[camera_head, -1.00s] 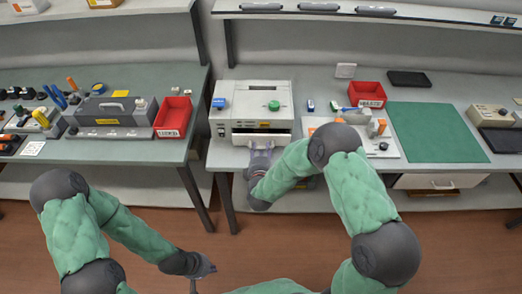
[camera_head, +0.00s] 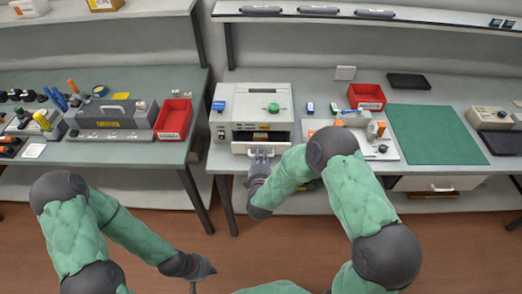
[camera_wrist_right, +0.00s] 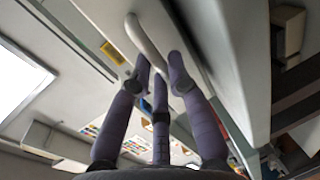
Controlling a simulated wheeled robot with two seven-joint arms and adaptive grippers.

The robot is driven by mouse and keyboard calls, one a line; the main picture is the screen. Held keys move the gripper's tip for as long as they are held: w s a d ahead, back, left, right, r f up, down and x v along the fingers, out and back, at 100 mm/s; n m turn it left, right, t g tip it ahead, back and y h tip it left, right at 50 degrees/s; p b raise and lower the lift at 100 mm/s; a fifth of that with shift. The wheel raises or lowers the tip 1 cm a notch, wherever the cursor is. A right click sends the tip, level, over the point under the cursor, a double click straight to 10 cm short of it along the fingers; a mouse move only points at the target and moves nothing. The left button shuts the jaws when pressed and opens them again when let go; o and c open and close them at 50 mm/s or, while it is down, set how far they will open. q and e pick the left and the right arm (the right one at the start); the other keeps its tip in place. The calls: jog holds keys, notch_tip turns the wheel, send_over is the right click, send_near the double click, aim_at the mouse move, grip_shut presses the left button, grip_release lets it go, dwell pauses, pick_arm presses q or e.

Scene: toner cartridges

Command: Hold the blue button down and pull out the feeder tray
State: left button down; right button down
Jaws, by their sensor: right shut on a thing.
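The white feeder machine (camera_head: 285,96) stands at the left end of the right bench. Its blue button (camera_head: 219,104) is on the top left corner, with nothing touching it. The feeder tray (camera_head: 240,147) sticks out a little from the machine's front, below a dark opening. My right gripper (camera_head: 261,153) is at the tray front. In the right wrist view, my right gripper (camera_wrist_right: 160,68) is shut on the pale curved tray handle (camera_wrist_right: 146,42). My left gripper (camera_head: 208,268) hangs low over the floor, well away from the machine; its finger opening is unclear.
A red bin (camera_head: 366,95) and a board with small parts (camera_head: 395,148) stand right of the machine. A green mat (camera_head: 437,133) lies further right. The left bench holds a grey case (camera_head: 112,120) and another red bin (camera_head: 174,118). Open floor lies before the benches.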

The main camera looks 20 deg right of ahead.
jog(key=v, duration=0.2)
jog(key=f+v, duration=0.1)
jog(key=v, duration=0.2)
jog(key=shift+s+p, duration=0.1)
jog(key=shift+p, duration=0.3)
jog(key=c, duration=1.2)
grip_release()
jog(key=shift+o, duration=0.2)
jog(key=v, duration=1.2)
